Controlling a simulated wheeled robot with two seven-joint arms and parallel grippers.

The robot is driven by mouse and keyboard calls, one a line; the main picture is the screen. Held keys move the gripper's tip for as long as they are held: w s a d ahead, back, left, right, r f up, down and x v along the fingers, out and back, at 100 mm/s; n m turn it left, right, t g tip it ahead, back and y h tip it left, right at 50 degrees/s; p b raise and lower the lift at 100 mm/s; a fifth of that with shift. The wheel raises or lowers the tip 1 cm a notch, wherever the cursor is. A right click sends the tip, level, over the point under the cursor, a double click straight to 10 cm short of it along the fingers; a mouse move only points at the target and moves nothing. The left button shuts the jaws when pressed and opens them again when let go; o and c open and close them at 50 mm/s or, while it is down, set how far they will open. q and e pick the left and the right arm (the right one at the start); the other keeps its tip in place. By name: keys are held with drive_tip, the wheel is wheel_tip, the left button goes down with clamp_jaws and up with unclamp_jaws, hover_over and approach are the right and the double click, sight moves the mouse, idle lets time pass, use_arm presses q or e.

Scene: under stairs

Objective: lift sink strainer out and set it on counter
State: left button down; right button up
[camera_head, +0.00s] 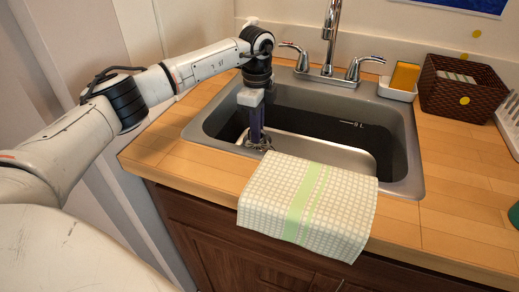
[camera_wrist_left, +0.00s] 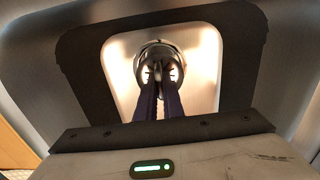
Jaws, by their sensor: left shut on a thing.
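The sink strainer (camera_head: 266,145) is a small shiny metal piece low in the left part of the grey sink (camera_head: 401,150). It also shows in the left wrist view (camera_wrist_left: 157,49) as a round metal shape at the fingertips. My left gripper (camera_head: 257,141) points down into the sink, and its dark fingers are shut on the strainer. The fingers show close together in the left wrist view (camera_wrist_left: 159,80). I cannot tell whether the strainer is clear of the sink floor. My right gripper is not in view.
A checked towel (camera_head: 273,208) hangs over the sink's front edge. The faucet (camera_head: 329,45) and its two handles stand behind. A yellow sponge in a white holder (camera_head: 397,93) and a brown basket (camera_head: 450,95) are at back right. The wooden counter (camera_head: 450,190) is clear right of the sink.

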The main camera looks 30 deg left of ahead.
use_arm(q)
wheel_tip(320, 180, up, 2)
drive_tip(key=shift+r+p, duration=0.2)
drive_tip(key=shift+p, duration=0.5)
wheel_tip(320, 180, up, 4)
drive_tip(key=p, duration=0.3)
drive_tip(key=shift+r+p, duration=0.1)
drive_tip(key=shift+p, duration=0.3)
wheel_tip(320, 180, up, 4)
drive_tip(key=p, duration=0.3)
drive_tip(key=shift+r+p, duration=0.1)
drive_tip(key=shift+p, duration=0.25)
drive_tip(key=shift+r+p, duration=0.45)
drive_tip(key=shift+r, duration=0.65)
